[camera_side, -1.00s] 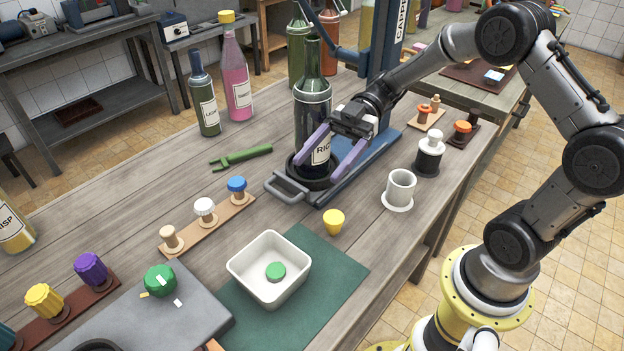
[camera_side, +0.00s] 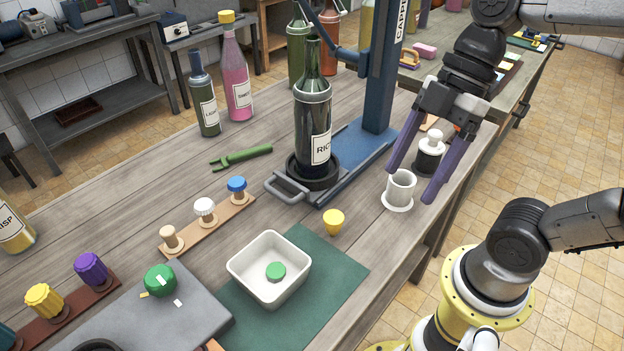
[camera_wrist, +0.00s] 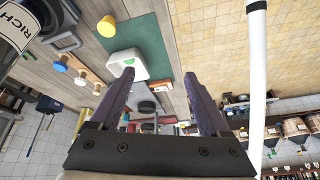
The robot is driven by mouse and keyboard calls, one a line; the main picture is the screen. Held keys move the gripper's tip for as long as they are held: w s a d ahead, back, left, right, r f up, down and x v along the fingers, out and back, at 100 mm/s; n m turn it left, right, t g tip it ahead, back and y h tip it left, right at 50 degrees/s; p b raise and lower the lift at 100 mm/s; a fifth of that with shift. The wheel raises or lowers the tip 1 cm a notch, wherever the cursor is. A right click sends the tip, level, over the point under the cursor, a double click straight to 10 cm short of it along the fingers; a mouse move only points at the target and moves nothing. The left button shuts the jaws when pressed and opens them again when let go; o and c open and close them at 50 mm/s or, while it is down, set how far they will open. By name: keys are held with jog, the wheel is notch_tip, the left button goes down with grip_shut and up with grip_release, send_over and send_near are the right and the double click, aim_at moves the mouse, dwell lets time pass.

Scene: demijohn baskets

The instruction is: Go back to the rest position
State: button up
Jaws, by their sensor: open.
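My gripper (camera_side: 412,180) is open and empty, with its purple fingers pointing down in the side view. It hangs by the table's right edge, near a white cup (camera_side: 400,187) and a black-and-white stopper piece (camera_side: 429,153), which it partly overlaps in the picture. The gripper also shows in the wrist view (camera_wrist: 162,90), with nothing between its fingers. The dark green bottle labelled RICH (camera_side: 313,125) stands upright on the round base of the blue stand (camera_side: 379,75), apart from the gripper. Part of the bottle shows in the wrist view (camera_wrist: 22,25).
A white tray (camera_side: 243,276) holding a green disc lies on a green mat (camera_side: 335,262). A yellow cap (camera_side: 333,219) is beside it. Floor lies open right of the table.

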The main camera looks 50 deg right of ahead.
jog(key=d+f+m+t+h, duration=0.2)
jog(key=d+m+t+h, duration=0.2)
jog(key=d+m, duration=0.4)
jog(key=m+h, duration=0.1)
jog(key=m, duration=0.4)
jog(key=shift+s+d+f+m, duration=0.15)
jog(key=shift+d+f+m, duration=0.05)
jog(key=shift+d+m, duration=0.2)
